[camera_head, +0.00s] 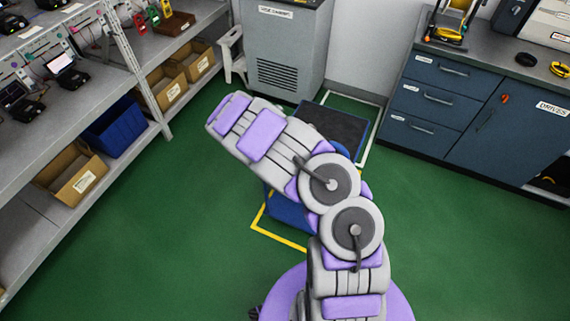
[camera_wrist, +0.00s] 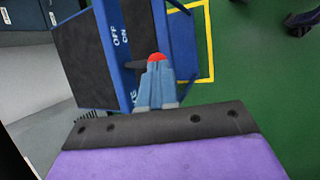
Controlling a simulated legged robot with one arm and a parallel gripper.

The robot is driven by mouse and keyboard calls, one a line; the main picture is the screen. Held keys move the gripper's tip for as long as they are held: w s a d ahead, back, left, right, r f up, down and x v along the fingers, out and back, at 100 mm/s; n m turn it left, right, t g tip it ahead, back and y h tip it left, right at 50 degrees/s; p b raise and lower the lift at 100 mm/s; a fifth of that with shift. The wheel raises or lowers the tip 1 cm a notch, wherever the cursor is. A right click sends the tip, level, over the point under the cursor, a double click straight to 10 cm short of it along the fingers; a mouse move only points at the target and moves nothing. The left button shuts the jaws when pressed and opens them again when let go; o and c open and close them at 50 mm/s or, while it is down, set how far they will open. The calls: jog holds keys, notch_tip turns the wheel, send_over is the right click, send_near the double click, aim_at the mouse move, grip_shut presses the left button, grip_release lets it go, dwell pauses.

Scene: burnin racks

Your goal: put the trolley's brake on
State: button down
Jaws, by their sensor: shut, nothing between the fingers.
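The trolley shows in the head view as a dark top (camera_head: 338,132) with blue sides, partly hidden behind my arm. In the wrist view its dark top (camera_wrist: 85,55) and blue frame (camera_wrist: 125,75) lie at left and centre. White lettering on the frame reads OFF and ON, with a partly covered word below. A dark lever (camera_wrist: 136,64) with a red end (camera_wrist: 157,57) sits beside the lettering. My gripper (camera_wrist: 157,68) is shut and empty, its tips right at the red end; I cannot tell if they touch. My arm hides the gripper in the head view.
Yellow floor lines (camera_head: 264,226) mark the trolley's spot. A shelf rack (camera_head: 150,85) stands at left, a grey cabinet (camera_head: 283,50) behind, and a dark blue drawer bench (camera_head: 440,100) at right. Green floor (camera_head: 470,250) is clear at the right front.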

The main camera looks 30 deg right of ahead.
jog(key=f, duration=0.1)
jog(key=f+b, duration=0.1)
jog(key=f, duration=0.1)
jog(key=s+a+f+b, duration=0.1)
jog(key=shift+a+f, duration=0.1)
jog(key=shift+f, duration=0.3)
jog(key=shift+r, duration=0.1)
jog(key=shift+r+p, duration=0.3)
jog(key=shift+r, duration=0.45)
